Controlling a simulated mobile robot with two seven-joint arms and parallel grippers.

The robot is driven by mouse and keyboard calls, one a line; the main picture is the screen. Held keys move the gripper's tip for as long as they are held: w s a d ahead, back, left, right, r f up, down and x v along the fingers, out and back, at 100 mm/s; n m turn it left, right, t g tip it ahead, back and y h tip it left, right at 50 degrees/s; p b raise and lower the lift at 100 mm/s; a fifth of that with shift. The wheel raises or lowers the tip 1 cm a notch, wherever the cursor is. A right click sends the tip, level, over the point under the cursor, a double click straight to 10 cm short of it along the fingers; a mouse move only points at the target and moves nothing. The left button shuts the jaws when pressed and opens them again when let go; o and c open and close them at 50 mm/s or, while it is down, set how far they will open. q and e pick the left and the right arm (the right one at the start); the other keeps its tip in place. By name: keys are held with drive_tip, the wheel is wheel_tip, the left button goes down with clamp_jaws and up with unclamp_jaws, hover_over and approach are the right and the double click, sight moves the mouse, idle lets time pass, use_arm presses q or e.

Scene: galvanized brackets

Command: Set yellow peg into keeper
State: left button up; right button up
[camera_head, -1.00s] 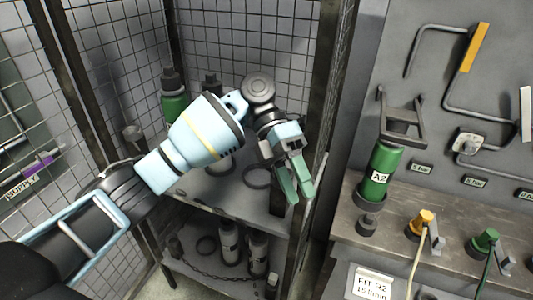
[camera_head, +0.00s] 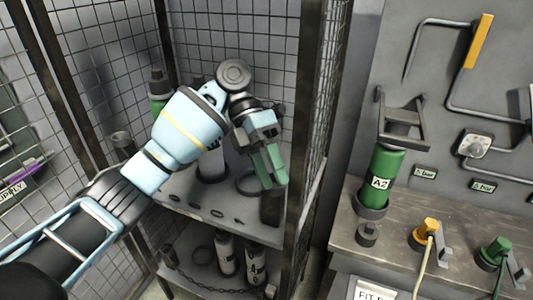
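A yellow peg-like fitting (camera_head: 425,231) with a dark base and a pale cable stands on the ledge at the right, next to a grey bracket (camera_head: 443,243). Whether this bracket is the keeper cannot be told. My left gripper (camera_head: 270,172) has green fingers pointing down, in front of the mesh cabinet and well left of the yellow fitting. Its fingers lie close side by side; nothing shows held, but the gap is unclear. My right gripper is not in view.
A green bottle marked A2 (camera_head: 381,175) stands in a holder between my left gripper and the yellow fitting. A dark cabinet post (camera_head: 304,130) is near the gripper. A green fitting (camera_head: 493,252) stands further right. A bent grey rod with a yellow sleeve (camera_head: 478,42) is on the wall panel.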

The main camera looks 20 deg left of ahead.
use_arm(q)
drive_tip(key=r, duration=0.1)
drive_tip(key=r+m+g, duration=0.1)
drive_tip(key=r, duration=0.1)
drive_tip(key=r+g+h, duration=0.1)
drive_tip(key=r, duration=0.1)
drive_tip(key=shift+s+r+m, duration=0.25)
drive_tip(key=shift+s+m, duration=0.15)
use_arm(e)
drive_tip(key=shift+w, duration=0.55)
use_arm(q)
drive_tip(key=shift+s, duration=0.15)
